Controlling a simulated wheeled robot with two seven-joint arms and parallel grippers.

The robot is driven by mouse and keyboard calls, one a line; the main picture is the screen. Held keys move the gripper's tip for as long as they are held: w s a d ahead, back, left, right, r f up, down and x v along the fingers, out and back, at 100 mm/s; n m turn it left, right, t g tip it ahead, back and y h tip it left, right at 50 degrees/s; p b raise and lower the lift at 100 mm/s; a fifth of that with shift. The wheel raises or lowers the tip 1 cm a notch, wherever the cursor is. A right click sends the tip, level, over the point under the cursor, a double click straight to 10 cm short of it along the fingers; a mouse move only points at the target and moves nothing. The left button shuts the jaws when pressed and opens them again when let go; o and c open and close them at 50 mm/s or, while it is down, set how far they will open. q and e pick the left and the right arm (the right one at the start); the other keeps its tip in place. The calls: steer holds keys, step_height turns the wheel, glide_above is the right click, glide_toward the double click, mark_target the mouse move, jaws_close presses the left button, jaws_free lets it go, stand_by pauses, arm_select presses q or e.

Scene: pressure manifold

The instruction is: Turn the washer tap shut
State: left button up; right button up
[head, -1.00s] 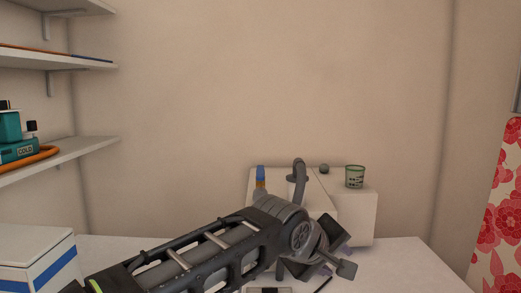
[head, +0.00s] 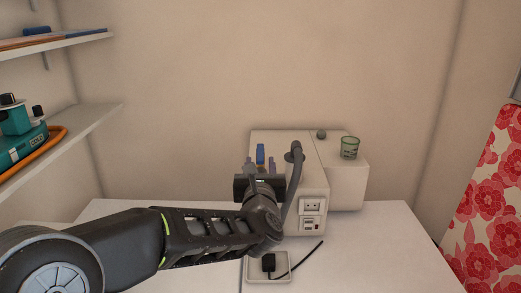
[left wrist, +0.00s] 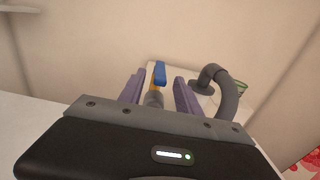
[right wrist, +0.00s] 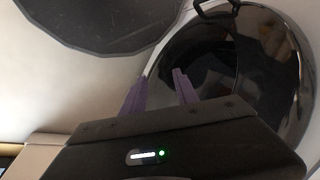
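The washer tap shows a blue handle (head: 260,153) at the near left of the white box-shaped unit against the back wall. In the left wrist view the blue handle (left wrist: 160,74) stands upright above an orange part and a grey body. My left gripper (head: 261,168) is just in front of the tap, pointing at it. Its purple fingers are apart, with the handle appearing between them; I cannot tell whether they touch it. The gripper hides the lower tap in the head view. My right gripper (right wrist: 160,77) shows only in its wrist view, its fingers apart with nothing between them.
A grey bent pipe (head: 294,175) rises close to the right of my left gripper. A green cup (head: 349,148) stands on the white unit (head: 346,187). A socket with a black plug (head: 268,263) and cable is in front. Shelves are at left; a floral panel is at right.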

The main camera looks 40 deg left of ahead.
mark_target(260, 150)
arm_select(q)
steer(key=shift+w+a+f, duration=0.15)
steer(key=shift+w+f, duration=0.05)
steer(key=shift+s+r, duration=0.15)
steer(key=shift+r, duration=0.1)
steer(key=shift+w+a+r+p, duration=0.1)
steer(key=shift+w+a+p, duration=0.15)
steer(key=shift+w+p, duration=0.2)
steer(key=p+x, duration=0.1)
steer(key=x, duration=0.5)
steer(key=shift+w+a+p, duration=0.15)
steer(key=shift+w+p, duration=0.05)
steer(key=shift+p, duration=0.15)
steer(key=shift+c, duration=0.6)
jaws_close()
